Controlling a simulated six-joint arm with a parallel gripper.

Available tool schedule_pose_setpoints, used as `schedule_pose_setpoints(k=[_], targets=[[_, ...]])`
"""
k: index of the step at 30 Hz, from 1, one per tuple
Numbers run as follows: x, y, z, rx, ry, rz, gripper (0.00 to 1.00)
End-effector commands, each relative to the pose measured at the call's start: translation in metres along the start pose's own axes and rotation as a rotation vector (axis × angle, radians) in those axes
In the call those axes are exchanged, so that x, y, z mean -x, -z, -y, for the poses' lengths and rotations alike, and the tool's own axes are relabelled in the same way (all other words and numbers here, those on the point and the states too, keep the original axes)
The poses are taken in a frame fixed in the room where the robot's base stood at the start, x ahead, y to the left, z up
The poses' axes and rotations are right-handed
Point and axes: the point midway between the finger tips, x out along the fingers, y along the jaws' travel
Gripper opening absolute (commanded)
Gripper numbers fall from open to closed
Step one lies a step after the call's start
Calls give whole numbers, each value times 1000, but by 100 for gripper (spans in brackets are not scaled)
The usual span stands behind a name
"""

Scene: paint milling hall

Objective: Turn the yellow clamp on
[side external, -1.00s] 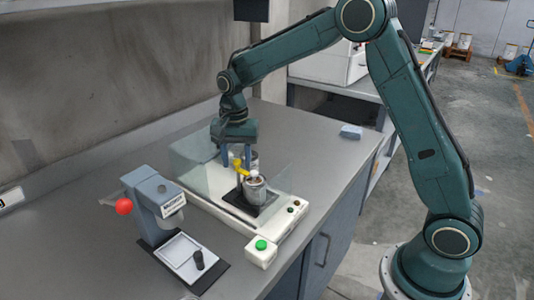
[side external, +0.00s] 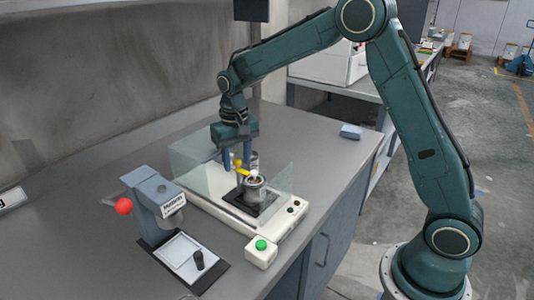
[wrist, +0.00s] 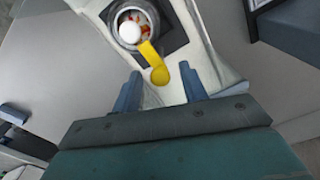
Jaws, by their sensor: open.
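The yellow clamp (side external: 241,172) is a small lever over a metal can (side external: 255,188) in a glass-walled white machine (side external: 231,215). In the wrist view the yellow clamp (wrist: 152,62) reaches from the can's mouth toward my gripper, ending in a round tip. My gripper (side external: 236,163) points down behind the clamp, inside or just above the glass walls. In the wrist view my gripper (wrist: 158,88) is open, with one blue finger on each side and the clamp's tip near the gap between them. I cannot tell whether a finger touches it.
A green button box (side external: 261,251) adjoins the machine's front. A grey press with a red knob (side external: 124,206) stands at the left. Clear glass panels (side external: 280,187) surround the can. A small blue block (side external: 351,132) lies near the right table edge.

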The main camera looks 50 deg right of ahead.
Motion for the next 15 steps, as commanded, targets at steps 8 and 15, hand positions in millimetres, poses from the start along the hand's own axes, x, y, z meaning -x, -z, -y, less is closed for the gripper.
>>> schedule_pose_setpoints(k=[8, 15], targets=[[0, 0, 0, 185, 0, 0, 43], [0, 0, 0, 344, 0, 0, 43]])
